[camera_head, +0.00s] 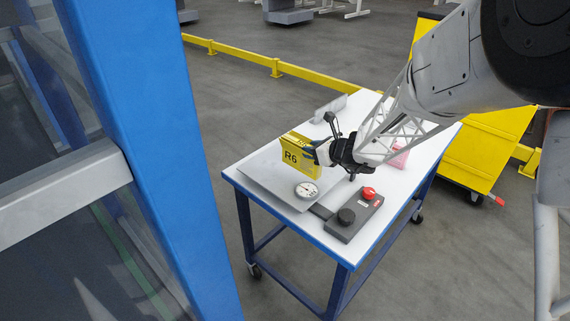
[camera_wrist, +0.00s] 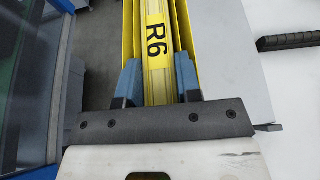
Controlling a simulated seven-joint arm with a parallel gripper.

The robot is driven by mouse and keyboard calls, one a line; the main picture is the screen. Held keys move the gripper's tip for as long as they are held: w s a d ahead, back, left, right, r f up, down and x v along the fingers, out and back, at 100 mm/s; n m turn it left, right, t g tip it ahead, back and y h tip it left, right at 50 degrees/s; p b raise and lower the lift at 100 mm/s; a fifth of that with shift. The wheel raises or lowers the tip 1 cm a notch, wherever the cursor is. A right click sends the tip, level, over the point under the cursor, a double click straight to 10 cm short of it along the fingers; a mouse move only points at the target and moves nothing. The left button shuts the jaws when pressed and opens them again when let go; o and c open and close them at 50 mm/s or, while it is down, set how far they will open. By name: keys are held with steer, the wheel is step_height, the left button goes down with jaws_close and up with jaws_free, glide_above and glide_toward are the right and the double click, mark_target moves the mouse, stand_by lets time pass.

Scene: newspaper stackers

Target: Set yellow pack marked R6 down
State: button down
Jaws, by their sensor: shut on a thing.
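The yellow pack marked R6 (camera_head: 294,161) is upright at the end of my gripper (camera_head: 318,153), with its R6 face towards the head camera. In the wrist view the pack (camera_wrist: 155,60) stands between the two blue fingers, which are shut on it, and the R6 mark reads sideways. My gripper (camera_wrist: 157,82) reaches in from the right in the head view. The pack is over or on the grey plate (camera_head: 262,178) at the table's left end. I cannot tell whether its bottom touches the plate.
A round dial (camera_head: 307,190) sits at the plate's front edge. A dark control box (camera_head: 341,225) with a red button and a black knob lies on the white table (camera_head: 412,176). A pink item (camera_head: 400,159) and a grey bracket (camera_head: 328,108) are farther back. A blue post (camera_head: 150,130) stands left.

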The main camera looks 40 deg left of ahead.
steer(key=shift+s+d+f, duration=0.1)
steer(key=shift+s+d, duration=0.2)
steer(key=shift+s, duration=0.55)
steer(key=shift+s+d+f, duration=0.1)
steer(key=shift+s+d, duration=0.2)
steer(key=shift+s, duration=0.55)
steer(key=shift+w+a, duration=0.1)
steer(key=shift+a, duration=0.05)
steer(key=w+a+f, duration=0.1)
steer(key=w+a, duration=0.9)
steer(key=a, duration=0.2)
steer(key=shift+f, duration=0.25)
steer(key=shift+f, duration=1.75)
steer(key=shift+f, duration=0.1)
steer(key=c, duration=0.8)
jaws_free()
